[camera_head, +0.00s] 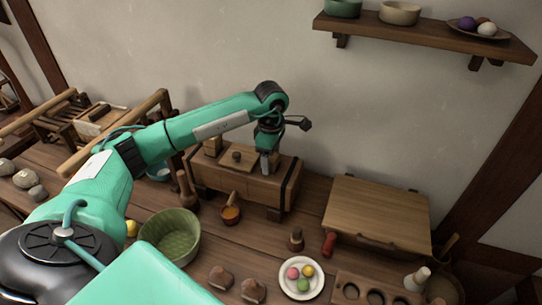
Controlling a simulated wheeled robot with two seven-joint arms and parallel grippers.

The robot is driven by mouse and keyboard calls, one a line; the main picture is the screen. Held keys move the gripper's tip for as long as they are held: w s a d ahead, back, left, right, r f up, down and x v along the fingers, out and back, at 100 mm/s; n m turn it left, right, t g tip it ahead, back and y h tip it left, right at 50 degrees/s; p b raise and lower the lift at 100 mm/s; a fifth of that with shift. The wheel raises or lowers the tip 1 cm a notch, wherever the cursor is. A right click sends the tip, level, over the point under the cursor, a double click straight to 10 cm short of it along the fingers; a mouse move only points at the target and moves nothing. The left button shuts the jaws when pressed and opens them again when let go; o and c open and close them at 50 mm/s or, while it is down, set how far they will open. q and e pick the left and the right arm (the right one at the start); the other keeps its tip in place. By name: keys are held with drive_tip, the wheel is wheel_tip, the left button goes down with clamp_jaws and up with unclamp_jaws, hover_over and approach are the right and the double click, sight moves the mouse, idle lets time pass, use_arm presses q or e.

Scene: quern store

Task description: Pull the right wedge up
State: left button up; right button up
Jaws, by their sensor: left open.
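A long wooden box (232,183) with dark bands stands against the wall, left of the picture's middle. A small upright wooden block (212,145), possibly a wedge, stands at the left end of its top. A flat board with a dark knob (237,157) lies on the middle of the top. My left gripper (266,166) points down over the right part of the box top and is open. No right wedge can be clearly made out; the gripper covers that area. I cannot tell whether the fingers touch anything. My right gripper is out of view.
A large wooden case (376,212) stands to the right. A shelf (425,35) hangs on the wall above.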

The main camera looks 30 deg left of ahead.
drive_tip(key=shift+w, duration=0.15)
use_arm(q)
drive_tip(key=c, duration=1.4)
wheel_tip(320, 180, up, 3)
drive_tip(key=shift+f+p, duration=0.15)
drive_tip(key=shift+p, duration=0.25)
drive_tip(key=shift+w+r, duration=0.1)
drive_tip(key=shift+r, duration=0.3)
drive_tip(key=o, duration=1.2)
drive_tip(key=shift+r, duration=0.1)
drive_tip(key=shift+o, duration=1)
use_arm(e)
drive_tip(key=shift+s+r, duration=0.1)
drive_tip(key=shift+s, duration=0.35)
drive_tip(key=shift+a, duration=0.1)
